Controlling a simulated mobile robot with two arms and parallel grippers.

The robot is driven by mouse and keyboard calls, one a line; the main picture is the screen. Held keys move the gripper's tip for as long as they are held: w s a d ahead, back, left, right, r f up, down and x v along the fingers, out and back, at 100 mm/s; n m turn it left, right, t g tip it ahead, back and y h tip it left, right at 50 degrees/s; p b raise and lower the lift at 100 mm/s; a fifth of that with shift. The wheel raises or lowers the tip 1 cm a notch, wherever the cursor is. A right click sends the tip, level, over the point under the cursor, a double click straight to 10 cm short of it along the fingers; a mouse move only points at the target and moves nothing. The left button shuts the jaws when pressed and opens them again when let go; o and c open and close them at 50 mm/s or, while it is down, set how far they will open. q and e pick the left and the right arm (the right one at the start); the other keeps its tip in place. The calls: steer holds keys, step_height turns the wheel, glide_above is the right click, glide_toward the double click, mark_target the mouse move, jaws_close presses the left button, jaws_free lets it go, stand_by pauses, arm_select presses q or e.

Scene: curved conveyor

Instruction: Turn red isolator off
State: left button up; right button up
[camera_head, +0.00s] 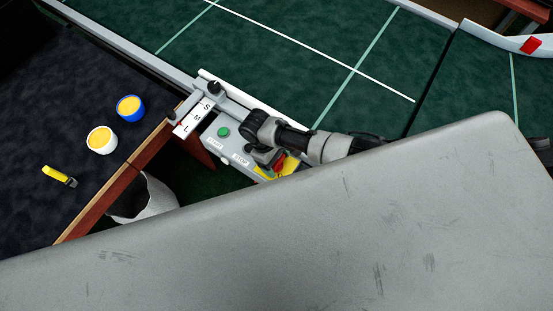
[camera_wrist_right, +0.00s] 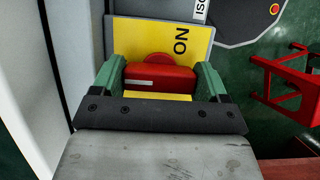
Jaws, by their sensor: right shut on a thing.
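The red isolator (camera_wrist_right: 160,78) is a red rotary handle on a yellow plate (camera_wrist_right: 130,32) marked "ON" in the right wrist view. The word reads sideways, and the handle's bar lies across the picture. My right gripper (camera_wrist_right: 158,88) has its green fingers at the two ends of the bar and is shut on it. In the head view the red isolator (camera_head: 280,163) is partly hidden by my right gripper (camera_head: 270,157), at the right end of the grey control panel (camera_head: 222,146). My left gripper is not in view.
The panel has a green button (camera_head: 223,131) beside the conveyor's green belt (camera_head: 300,60). A dark table (camera_head: 60,130) at left holds a blue cup (camera_head: 130,108), a white cup (camera_head: 102,140) and a yellow tool (camera_head: 58,175). A red frame (camera_wrist_right: 285,85) stands right of the plate.

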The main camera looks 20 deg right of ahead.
steer(key=o, duration=0.9)
steer(key=v, duration=1.1)
steer(key=shift+f+b, duration=0.1)
steer(key=shift+b, duration=0.2)
